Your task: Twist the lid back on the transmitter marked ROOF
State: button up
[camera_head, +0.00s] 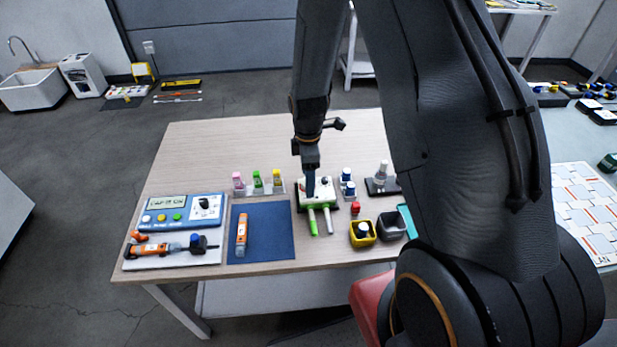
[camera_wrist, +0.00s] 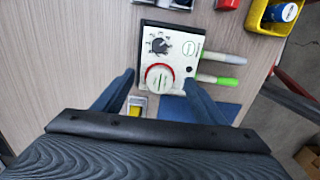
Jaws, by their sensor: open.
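My gripper (camera_head: 310,188) points down over a white box (camera_head: 322,192) with a dark base. In the wrist view its two fingers (camera_wrist: 160,78) are open, one on each side of the box's round red-rimmed knob (camera_wrist: 159,77); I cannot tell whether they touch it. A black dial (camera_wrist: 160,46) is on the same box. An orange cylinder with a white label (camera_head: 241,235) lies on the blue mat (camera_head: 270,230). A longer orange and grey device (camera_head: 165,249) lies on a white tray (camera_head: 208,257) at left. No ROOF mark is readable, and I cannot tell which part is the lid.
Small capped bottles (camera_head: 257,181) stand behind the mat. Yellow (camera_head: 362,240) and dark (camera_head: 391,226) bins stand at right. The table's back left is clear.

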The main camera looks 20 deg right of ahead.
jog(key=shift+r+p, duration=0.35)
jog(key=shift+r, duration=0.2)
jog(key=shift+r+p, duration=1.95)
jog(key=shift+r, duration=1)
jog(key=s+r+m+t+b, duration=0.1)
jog(key=s+r+m+b, duration=0.6)
jog(key=s+m, duration=0.8)
notch_tip(320, 180, up, 3)
jog(key=shift+s+m+b, duration=0.35)
jog(key=shift+s+m, duration=0.05)
jog(key=shift+s, duration=0.15)
jog(key=c, duration=0.4)
